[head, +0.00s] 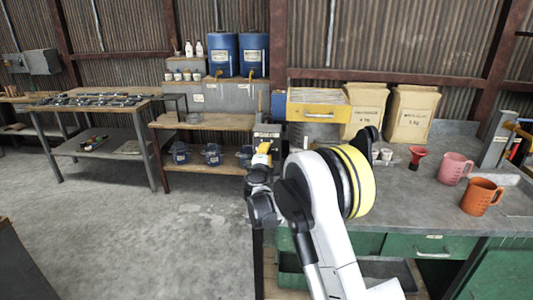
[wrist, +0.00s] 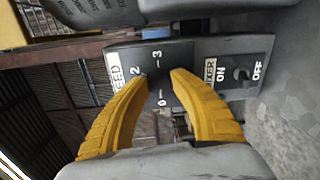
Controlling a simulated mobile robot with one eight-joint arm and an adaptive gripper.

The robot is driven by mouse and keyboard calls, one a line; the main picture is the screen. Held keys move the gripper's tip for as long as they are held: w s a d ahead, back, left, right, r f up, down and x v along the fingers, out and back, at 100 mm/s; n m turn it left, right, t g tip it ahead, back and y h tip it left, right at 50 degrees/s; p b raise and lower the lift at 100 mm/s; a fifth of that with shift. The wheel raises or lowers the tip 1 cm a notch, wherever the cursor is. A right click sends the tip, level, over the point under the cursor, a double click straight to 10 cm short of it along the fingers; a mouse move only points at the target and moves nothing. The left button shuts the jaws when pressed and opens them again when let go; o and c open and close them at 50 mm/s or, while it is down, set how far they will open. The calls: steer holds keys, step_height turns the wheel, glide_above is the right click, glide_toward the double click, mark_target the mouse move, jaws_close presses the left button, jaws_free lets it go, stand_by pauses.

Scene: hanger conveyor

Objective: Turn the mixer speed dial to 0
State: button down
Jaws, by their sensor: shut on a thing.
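The mixer speed dial (wrist: 159,88) is a dark knob on a black control panel (wrist: 192,62); its pointer is not clear. The picture is turned sideways, with the printed 3 and 2 beyond the dial and the 0 on its near side. My gripper (wrist: 160,78) has its two yellow fingers at the dial, one on each side, closed on it. In the head view my gripper (head: 262,160) is at the front of the small dark panel box (head: 268,132), and the dial itself is hidden there.
A toggle switch (wrist: 241,75) marked ON and OFF sits on the same panel, beside the dial. A yellow-fronted box (head: 319,108) and paper sacks (head: 411,115) stand on the bench behind.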

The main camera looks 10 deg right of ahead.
steer(key=shift+n, duration=0.6)
steer(key=c, duration=1)
jaws_free()
steer(key=shift+c, duration=0.2)
steer(key=v, duration=1.2)
